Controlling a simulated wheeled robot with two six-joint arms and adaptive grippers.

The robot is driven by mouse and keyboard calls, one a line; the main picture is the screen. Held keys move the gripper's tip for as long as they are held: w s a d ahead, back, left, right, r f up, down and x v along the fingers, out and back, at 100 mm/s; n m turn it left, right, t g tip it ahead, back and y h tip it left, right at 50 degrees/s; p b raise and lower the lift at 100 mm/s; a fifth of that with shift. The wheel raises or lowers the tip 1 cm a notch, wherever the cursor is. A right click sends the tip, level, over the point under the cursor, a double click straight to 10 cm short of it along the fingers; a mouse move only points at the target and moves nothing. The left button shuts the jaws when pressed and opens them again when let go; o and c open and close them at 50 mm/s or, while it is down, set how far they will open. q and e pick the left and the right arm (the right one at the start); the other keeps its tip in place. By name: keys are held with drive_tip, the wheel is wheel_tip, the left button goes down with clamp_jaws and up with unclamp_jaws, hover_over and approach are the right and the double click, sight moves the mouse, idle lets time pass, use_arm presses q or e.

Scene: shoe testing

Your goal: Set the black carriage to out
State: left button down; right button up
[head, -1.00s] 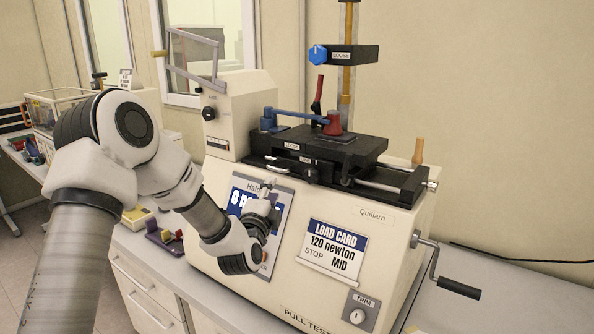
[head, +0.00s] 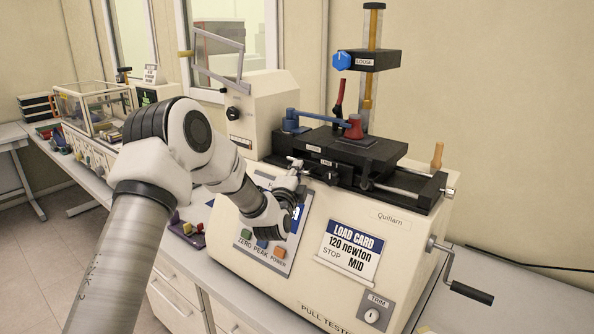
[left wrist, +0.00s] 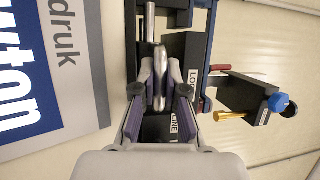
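The black carriage (head: 352,147) sits on the black bed on top of the cream pull tester. A small tag on its front edge seems to read LINE, and it also shows in the left wrist view (left wrist: 174,124). A silver bar handle (left wrist: 160,62) sticks out at the front. My left gripper (head: 298,168) is at the front of the tester, just below and left of the carriage. In the left wrist view its two fingers (left wrist: 160,80) stand apart, one on each side of the handle. Firm contact is not clear. My right gripper is out of view.
A column with a blue knob (head: 342,63) rises behind. A crank (head: 470,291) sticks out at the right. The load card (head: 350,247) is on the front panel.

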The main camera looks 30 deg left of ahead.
sight(333, 182)
use_arm(q)
drive_tip(key=shift+d, duration=0.25)
drive_tip(key=d, duration=0.1)
drive_tip(key=d+b, duration=0.1)
drive_tip(key=d, duration=0.1)
drive_tip(key=d+b, duration=0.1)
drive_tip(key=d, duration=0.1)
drive_tip(key=shift+s+d+f, duration=0.1)
drive_tip(key=shift+s+f, duration=0.05)
drive_tip(key=shift+f, duration=0.25)
drive_tip(key=d, duration=0.3)
drive_tip(key=d+b, duration=0.1)
drive_tip(key=d, duration=0.1)
drive_tip(key=shift+s+d+r, duration=0.25)
drive_tip(key=shift+d+r, duration=0.1)
drive_tip(key=shift+a, duration=0.35)
drive_tip(key=c, duration=1.2)
unclamp_jaws()
drive_tip(key=shift+w+d, duration=0.1)
drive_tip(key=shift+d, duration=0.1)
drive_tip(key=v, duration=1.2)
